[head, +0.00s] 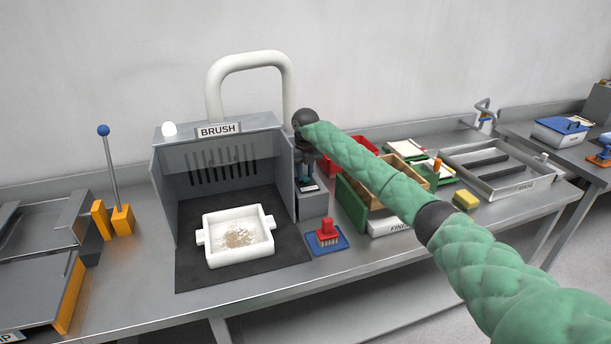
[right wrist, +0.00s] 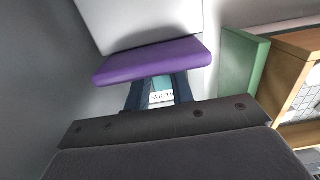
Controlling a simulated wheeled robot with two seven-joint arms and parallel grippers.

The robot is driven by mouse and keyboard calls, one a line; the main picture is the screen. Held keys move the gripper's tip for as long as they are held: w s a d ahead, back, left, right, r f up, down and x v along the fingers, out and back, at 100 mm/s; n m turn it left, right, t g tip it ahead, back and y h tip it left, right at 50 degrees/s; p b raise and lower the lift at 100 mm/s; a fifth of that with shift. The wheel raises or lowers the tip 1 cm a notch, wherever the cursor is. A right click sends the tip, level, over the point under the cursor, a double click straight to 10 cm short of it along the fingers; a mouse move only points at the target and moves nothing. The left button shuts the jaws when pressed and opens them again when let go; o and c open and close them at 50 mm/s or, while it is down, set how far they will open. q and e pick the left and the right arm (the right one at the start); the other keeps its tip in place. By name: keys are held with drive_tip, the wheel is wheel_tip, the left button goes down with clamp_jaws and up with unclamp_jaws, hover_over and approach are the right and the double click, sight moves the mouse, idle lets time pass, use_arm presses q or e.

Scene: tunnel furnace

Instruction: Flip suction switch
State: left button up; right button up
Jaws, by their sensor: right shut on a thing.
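The suction switch is a small grey box (head: 314,204) just right of the brush hood, with a white label on its top. Part of that label (right wrist: 162,97) shows in the right wrist view, reading "SUCTI". My right gripper (head: 307,177) reaches down onto the switch from above. Its dark fingers (right wrist: 158,92) are shut on a small teal lever (right wrist: 161,83), which is mostly hidden between them. The lever's exact tilt cannot be told. My left gripper is not in view.
Green and wooden bins (head: 352,205) stand close on the right.

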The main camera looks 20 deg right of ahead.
sight(305, 177)
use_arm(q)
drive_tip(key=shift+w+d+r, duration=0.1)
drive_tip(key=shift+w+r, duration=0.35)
use_arm(e)
drive_tip(key=o, duration=1)
drive_tip(key=shift+w, duration=0.1)
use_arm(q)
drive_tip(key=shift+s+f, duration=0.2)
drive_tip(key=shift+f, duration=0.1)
use_arm(e)
drive_tip(key=shift+r, duration=0.35)
wheel_tip(305, 177, up, 7)
drive_tip(key=b, duration=0.3)
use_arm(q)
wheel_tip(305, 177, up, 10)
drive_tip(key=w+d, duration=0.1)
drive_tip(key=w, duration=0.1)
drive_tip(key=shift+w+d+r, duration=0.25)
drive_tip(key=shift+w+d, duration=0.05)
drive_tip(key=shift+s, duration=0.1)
use_arm(e)
drive_tip(key=shift+f, duration=0.1)
